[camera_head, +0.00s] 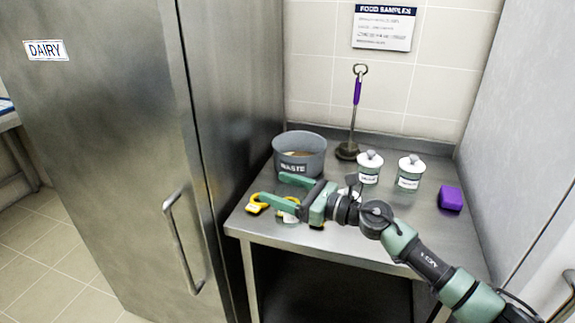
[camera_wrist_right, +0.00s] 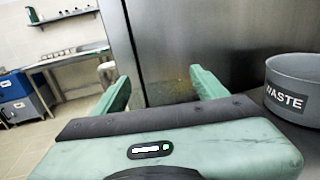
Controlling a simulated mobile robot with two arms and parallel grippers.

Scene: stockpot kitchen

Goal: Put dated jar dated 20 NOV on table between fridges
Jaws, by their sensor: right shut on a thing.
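My right gripper (camera_head: 281,190) reaches left over the front left of the steel table (camera_head: 335,237) beside the tall DAIRY fridge (camera_head: 120,130). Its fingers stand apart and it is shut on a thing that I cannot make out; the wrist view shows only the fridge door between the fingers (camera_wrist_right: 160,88). Two white-lidded jars with labels stand upright at the back of the table, a left jar (camera_head: 369,168) and a right jar (camera_head: 410,172). Their dates are too small to read. My left gripper is not in view.
A grey WASTE bin (camera_head: 299,153) stands behind the gripper. A yellow item (camera_head: 256,204) lies by the fingertips. A ladle-like tool with a purple handle (camera_head: 357,92) stands at the back. A purple block (camera_head: 451,198) lies at the right. A FOOD SAMPLES sign (camera_head: 384,27) hangs above.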

